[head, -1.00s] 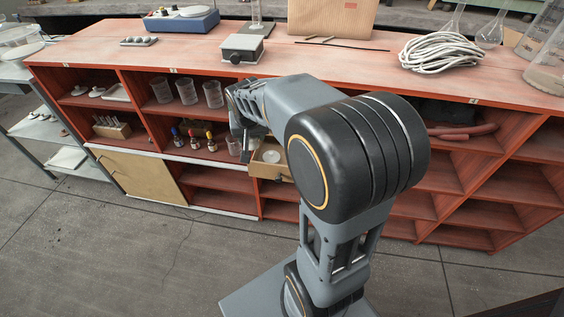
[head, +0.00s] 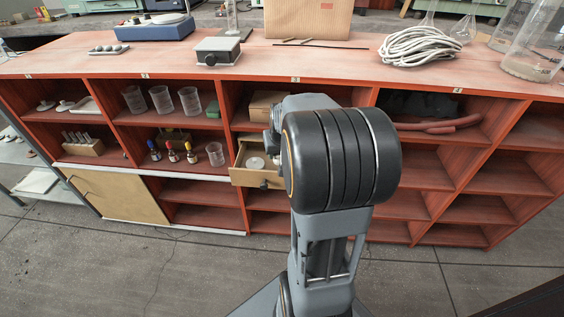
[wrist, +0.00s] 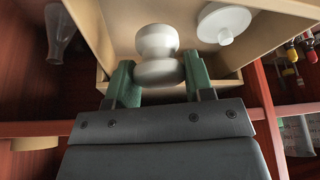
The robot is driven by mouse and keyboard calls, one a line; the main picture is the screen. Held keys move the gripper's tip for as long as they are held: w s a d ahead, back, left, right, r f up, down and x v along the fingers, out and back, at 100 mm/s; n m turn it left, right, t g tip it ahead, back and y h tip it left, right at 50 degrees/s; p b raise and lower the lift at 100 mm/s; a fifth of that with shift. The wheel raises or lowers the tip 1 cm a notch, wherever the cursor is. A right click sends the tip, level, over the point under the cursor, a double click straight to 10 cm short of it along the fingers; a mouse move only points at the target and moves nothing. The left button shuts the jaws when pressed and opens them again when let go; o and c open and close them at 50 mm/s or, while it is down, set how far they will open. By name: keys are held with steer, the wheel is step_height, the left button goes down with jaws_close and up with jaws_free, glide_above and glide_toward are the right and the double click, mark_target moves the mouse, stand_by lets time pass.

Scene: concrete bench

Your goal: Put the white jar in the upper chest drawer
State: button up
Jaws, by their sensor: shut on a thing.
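The white jar (wrist: 157,46) is in the wrist view, a rounded white piece with a narrower waist. My gripper (wrist: 158,82) has its green fingers shut on it, one on each side. The jar is at the open upper chest drawer (wrist: 99,42), over or inside its opening; I cannot tell how high it is above the floor of the drawer. In the head view the pulled-out wooden drawer (head: 239,175) shows left of my arm, which hides most of my gripper (head: 272,148).
A white round piece with a small knob (wrist: 224,24) lies in the drawer beside the jar. Bottles with coloured caps (head: 172,155) and a clear beaker (head: 215,153) stand in the shelf compartment left of the drawer. Glass beakers (head: 161,98) stand above them.

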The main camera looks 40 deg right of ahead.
steer(key=shift+s+d+f+b, duration=0.15)
steer(key=shift+f+b, duration=0.1)
steer(key=shift+f, duration=0.4)
steer(key=shift+w+d+f+b, duration=0.1)
steer(key=shift+f+b, duration=0.2)
steer(key=shift+f, duration=0.35)
steer(key=shift+s+d+f+b, duration=0.15)
steer(key=shift+f+b, duration=0.1)
steer(key=shift+f, duration=0.4)
steer(key=shift+f, duration=0.15)
steer(key=o, duration=0.7)
steer(key=shift+r, duration=0.35)
steer(key=p+v, duration=0.4)
steer(key=v, duration=0.7)
steer(key=shift+s+a+r, duration=0.15)
steer(key=shift+s+r, duration=0.05)
steer(key=shift+r, duration=0.05)
